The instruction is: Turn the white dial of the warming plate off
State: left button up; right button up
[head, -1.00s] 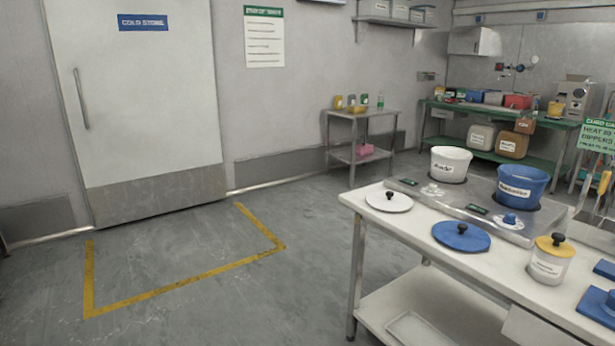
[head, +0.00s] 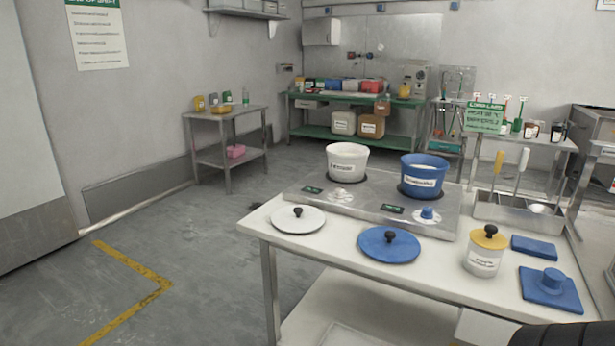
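The warming plate (head: 368,208) is a flat metal unit at the back of the white-topped table. Its white dial (head: 341,195) sits on the front left, below a white labelled pot (head: 347,162). Its blue dial (head: 427,215) sits on the front right, below a blue labelled pot (head: 423,176). A small dark green display (head: 312,189) lies left of the white dial, and another (head: 392,208) left of the blue dial. Which way the white dial points is too small to tell. Neither gripper is in view.
A white lid (head: 298,220), a blue lid (head: 389,245) and a yellow-lidded jar (head: 486,251) are on the table (head: 330,242). Open floor (head: 200,260) lies left of the table.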

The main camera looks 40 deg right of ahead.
aim_at(340, 193)
jog(key=i, duration=2.55)
jog(key=z, duration=1.65)
